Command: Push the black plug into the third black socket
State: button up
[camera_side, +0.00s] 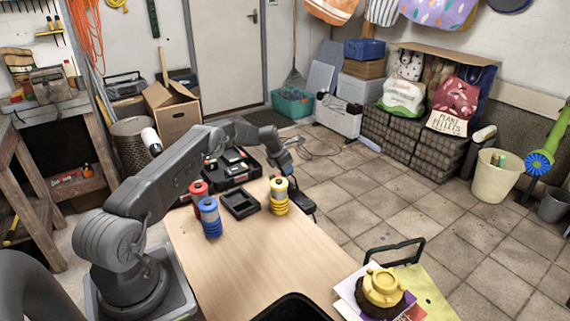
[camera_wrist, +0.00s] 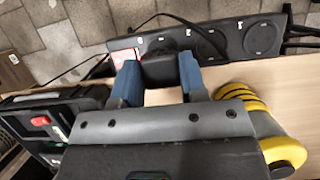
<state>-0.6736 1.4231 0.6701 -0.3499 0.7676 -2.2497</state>
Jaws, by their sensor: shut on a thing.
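My gripper (camera_wrist: 159,72) has blue fingers and is shut on the black plug (camera_wrist: 165,70), in the wrist view. The black power strip (camera_wrist: 288,40) runs along the table's far edge, with several round sockets in a row. A dark socket (camera_wrist: 209,42) lies right of the plug, and another (camera_wrist: 262,38) lies further right. The plug overlaps the strip's left part, near the red switch (camera_wrist: 124,56). I cannot tell whether it touches the strip. In the side view my gripper (camera_side: 286,164) is above the strip (camera_side: 300,204) at the table edge, and the plug is hard to make out.
A yellow-banded spool (camera_side: 279,199) stands close to the gripper; red (camera_side: 199,190) and blue (camera_side: 209,220) ones stand further left. A black tray (camera_side: 240,207) and an open black case (camera_side: 225,180) are nearby. Cables (camera_wrist: 165,18) trail beyond the strip. The middle tabletop (camera_side: 255,255) is clear.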

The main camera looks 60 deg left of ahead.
jog(key=shift+f, duration=1.5)
jog(key=shift+f, duration=0.65)
dwell(0.9)
jog(key=o, duration=1)
jog(key=shift+c, duration=0.2)
jog(key=v, duration=1.4)
jog(key=shift+f, duration=0.1)
